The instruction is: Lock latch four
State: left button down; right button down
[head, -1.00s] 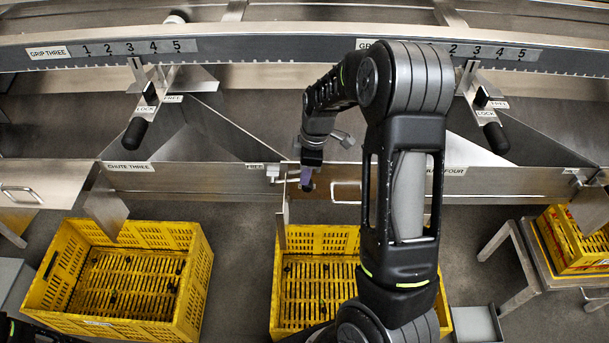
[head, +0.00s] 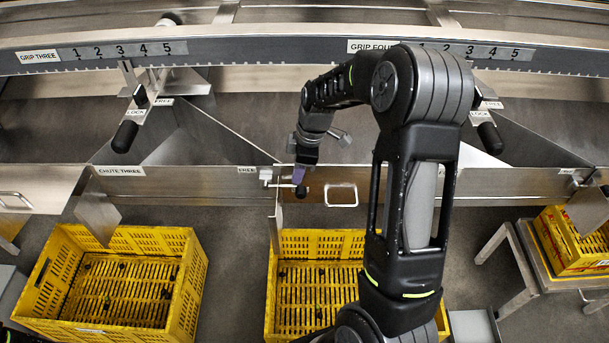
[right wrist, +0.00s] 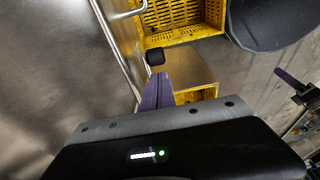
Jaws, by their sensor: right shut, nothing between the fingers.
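Latch four shows as a thin metal bar with a black knob (head: 301,191) at the left end of chute four's front panel, right of a FREE label (head: 246,170). My right gripper (head: 298,174) has purple fingers, shut and empty, pointing down just above the knob in the head view. In the right wrist view the black knob (right wrist: 155,56) stands just beyond the purple fingertips (right wrist: 157,80). I cannot tell whether they touch. My forearm hides part of chute four's panel, including any LOCK label there. My left gripper is not in view.
Yellow crates stand below chute three (head: 30,290) and chute four (head: 285,240), with another on a stand (head: 560,262) at right. A panel handle (head: 341,195) is right of the knob. Two black-handled grip levers (head: 125,136) (head: 490,138) hang from the rail above.

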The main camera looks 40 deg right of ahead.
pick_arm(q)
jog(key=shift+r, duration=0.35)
pick_arm(e)
jog(key=v, duration=1)
jog(key=shift+s+d+r, duration=0.2)
